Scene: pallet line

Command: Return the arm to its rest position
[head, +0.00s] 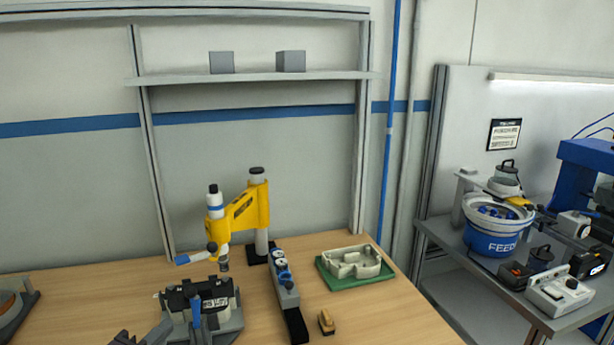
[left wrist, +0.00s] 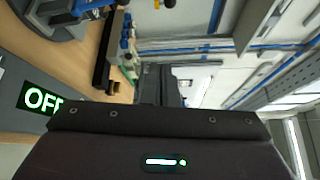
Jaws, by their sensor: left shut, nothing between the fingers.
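My left gripper (head: 124,339) shows only as a small dark piece at the bottom edge of the head view, left of the black and grey fixture. In the left wrist view its dark fingers (left wrist: 158,82) are together in the middle of the picture, with nothing between them. The gripper's dark housing fills the lower part of that view. Most of my left arm is outside the head view. My right gripper is in neither view.
The wooden bench (head: 80,300) holds a grey fixture (head: 205,305), a yellow press (head: 243,212), a dark rail with blue-topped parts (head: 285,285), a small brush (head: 326,322) and a casting (head: 352,261) on a green mat. A blue feeder (head: 490,240) stands right.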

